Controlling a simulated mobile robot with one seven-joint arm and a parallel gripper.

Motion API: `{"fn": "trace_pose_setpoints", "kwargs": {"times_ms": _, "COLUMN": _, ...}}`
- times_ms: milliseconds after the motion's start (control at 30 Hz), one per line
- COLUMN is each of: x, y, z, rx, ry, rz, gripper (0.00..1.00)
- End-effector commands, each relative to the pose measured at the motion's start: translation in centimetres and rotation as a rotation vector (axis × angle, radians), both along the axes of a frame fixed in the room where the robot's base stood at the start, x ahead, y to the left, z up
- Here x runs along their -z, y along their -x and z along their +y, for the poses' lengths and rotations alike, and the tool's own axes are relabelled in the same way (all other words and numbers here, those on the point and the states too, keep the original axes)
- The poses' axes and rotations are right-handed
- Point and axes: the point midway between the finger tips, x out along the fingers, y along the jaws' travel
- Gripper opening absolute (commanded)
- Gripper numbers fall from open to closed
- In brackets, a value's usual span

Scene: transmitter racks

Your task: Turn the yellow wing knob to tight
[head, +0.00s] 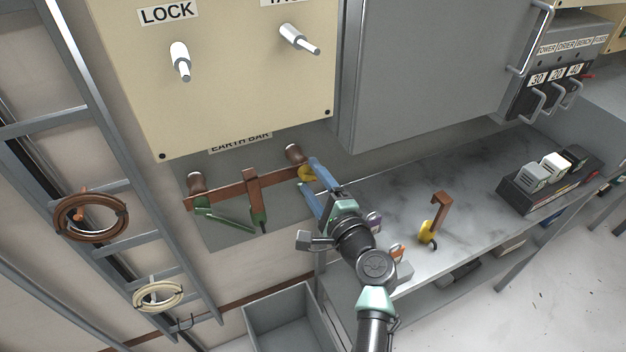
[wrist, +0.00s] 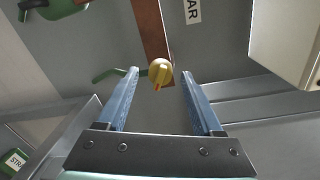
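The yellow wing knob (wrist: 160,72) sits on the brown copper earth bar (wrist: 153,30), with a small orange-red mark at its lower edge in the wrist view. In the head view the knob (head: 305,174) is at the right end of the bar, partly hidden by my fingers. My gripper (wrist: 158,76) is open, its two blue fingers on either side of the knob. Gaps show between the knob and both fingers in the wrist view. How far the fingertips reach along the knob is hard to tell.
A beige panel (head: 220,80) with LOCK lettering and a grey cabinet (head: 425,70) stand above. A marble bench (head: 400,210) at right bears a yellow-and-brown hooked piece (head: 428,231). A grey bin (head: 285,315) is below.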

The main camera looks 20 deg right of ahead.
Motion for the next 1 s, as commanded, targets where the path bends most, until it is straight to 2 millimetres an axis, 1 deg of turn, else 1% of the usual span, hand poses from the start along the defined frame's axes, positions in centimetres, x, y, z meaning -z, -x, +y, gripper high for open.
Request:
{"fn": "trace_pose_setpoints", "kwargs": {"times_ms": 200, "x": 0.0, "y": 0.2, "z": 0.0, "rx": 0.000, "ry": 0.001, "rz": 0.000, "gripper": 0.68}}
{"fn": "trace_pose_setpoints", "kwargs": {"times_ms": 333, "x": 0.0, "y": 1.3, "z": -0.1, "rx": 0.000, "ry": 0.001, "rz": 0.000, "gripper": 0.68}}
{"fn": "trace_pose_setpoints", "kwargs": {"times_ms": 467, "x": -0.1, "y": 3.6, "z": -0.2, "rx": 0.002, "ry": 0.002, "rz": 0.001, "gripper": 0.68}}
{"fn": "trace_pose_setpoints", "kwargs": {"times_ms": 600, "x": -0.2, "y": 6.7, "z": -0.4, "rx": 0.002, "ry": 0.001, "rz": 0.003, "gripper": 0.68}}
{"fn": "trace_pose_setpoints", "kwargs": {"times_ms": 800, "x": -0.5, "y": 10.6, "z": -0.6, "rx": 0.002, "ry": 0.001, "rz": 0.002, "gripper": 0.68}}
{"fn": "trace_pose_setpoints", "kwargs": {"times_ms": 900, "x": -0.6, "y": 11.9, "z": -0.6, "rx": 0.001, "ry": 0.000, "rz": 0.000, "gripper": 0.68}}
{"fn": "trace_pose_setpoints", "kwargs": {"times_ms": 1000, "x": -0.7, "y": 12.6, "z": -0.6, "rx": 0.001, "ry": 0.000, "rz": 0.000, "gripper": 0.68}}
